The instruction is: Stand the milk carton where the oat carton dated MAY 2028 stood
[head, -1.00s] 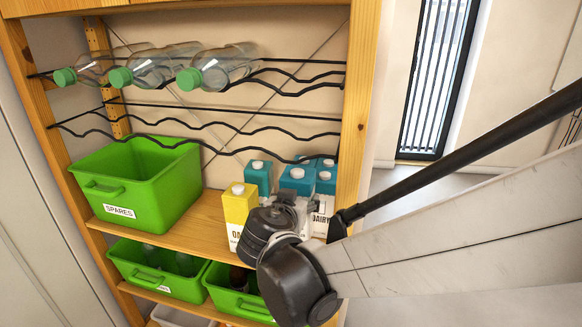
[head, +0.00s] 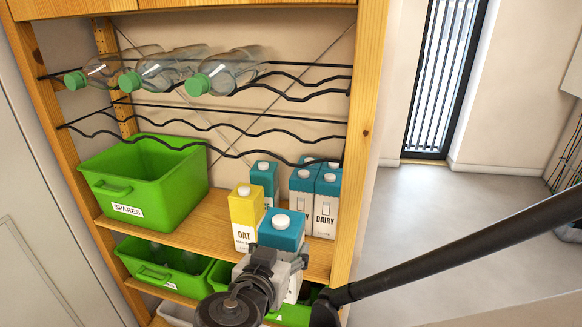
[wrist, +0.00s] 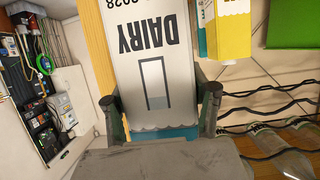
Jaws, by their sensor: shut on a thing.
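My gripper (head: 275,265) is shut on a teal-topped white milk carton (head: 281,230) with a white cap, held upright in front of the shelf. In the wrist view, the fingers (wrist: 160,98) press both sides of this carton (wrist: 150,25); it reads DAIRY, inverted, and its date is cut off except for "2028". A yellow-topped OAT carton (head: 245,210) stands on the shelf, behind and left of the held one; it also shows in the wrist view (wrist: 231,25). I cannot read its date.
Two teal DAIRY cartons (head: 326,205) stand at the shelf's right end, and another teal-topped carton (head: 264,178) stands behind the oat carton. A green SPARES bin (head: 150,180) is left. Wire racks with bottles (head: 215,75) hang above. Green bins (head: 160,275) sit below.

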